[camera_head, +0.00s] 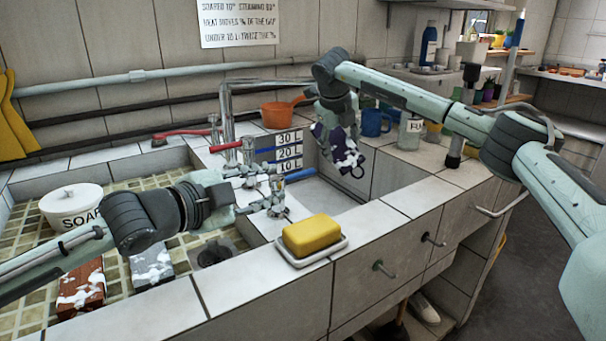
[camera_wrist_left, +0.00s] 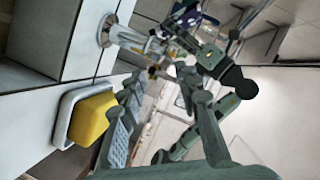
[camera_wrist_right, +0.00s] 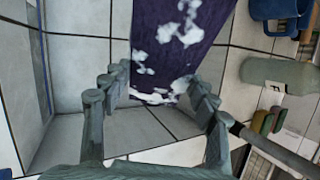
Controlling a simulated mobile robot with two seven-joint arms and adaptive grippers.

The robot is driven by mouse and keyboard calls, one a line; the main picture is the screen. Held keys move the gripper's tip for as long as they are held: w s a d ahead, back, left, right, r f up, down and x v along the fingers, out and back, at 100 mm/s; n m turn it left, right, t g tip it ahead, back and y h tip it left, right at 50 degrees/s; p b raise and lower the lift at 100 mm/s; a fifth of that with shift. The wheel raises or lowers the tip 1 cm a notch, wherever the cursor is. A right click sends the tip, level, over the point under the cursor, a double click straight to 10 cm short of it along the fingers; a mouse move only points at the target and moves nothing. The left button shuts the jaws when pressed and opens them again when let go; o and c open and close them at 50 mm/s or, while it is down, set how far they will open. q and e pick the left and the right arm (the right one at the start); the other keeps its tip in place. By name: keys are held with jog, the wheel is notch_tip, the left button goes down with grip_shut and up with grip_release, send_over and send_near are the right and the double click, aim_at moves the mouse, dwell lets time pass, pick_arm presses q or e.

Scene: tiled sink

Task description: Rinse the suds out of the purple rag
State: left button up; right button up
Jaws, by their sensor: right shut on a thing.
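The purple rag (camera_head: 340,150) hangs over the right basin (camera_head: 325,197), with patches of white suds on it. My right gripper (camera_head: 335,115) is shut on the rag; in the right wrist view the rag (camera_wrist_right: 175,35) fills the space ahead of the fingers (camera_wrist_right: 160,95). My left gripper (camera_head: 232,193) is open and empty, low over the divider beside the metal taps (camera_head: 275,195). In the left wrist view its fingers (camera_wrist_left: 160,90) are apart. One tap has a red lever (camera_head: 226,146), another a blue lever (camera_head: 300,174). I cannot make out running water.
A yellow sponge (camera_head: 311,234) on a white dish stands on the front ledge. The left basin holds a soap pot (camera_head: 72,205), a red brick (camera_head: 82,287) and a grey brick (camera_head: 152,266). Behind are an orange pan (camera_head: 278,114), a blue mug (camera_head: 372,122) and a jar (camera_head: 411,132).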

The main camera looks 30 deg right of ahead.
aim_at(298, 176)
pick_arm(q)
jog(key=x, duration=1)
jog(key=shift+w+d, duration=0.1)
jog(key=shift+d, duration=0.3)
jog(key=shift+r, duration=0.1)
jog(key=shift+c, duration=0.4)
grip_shut()
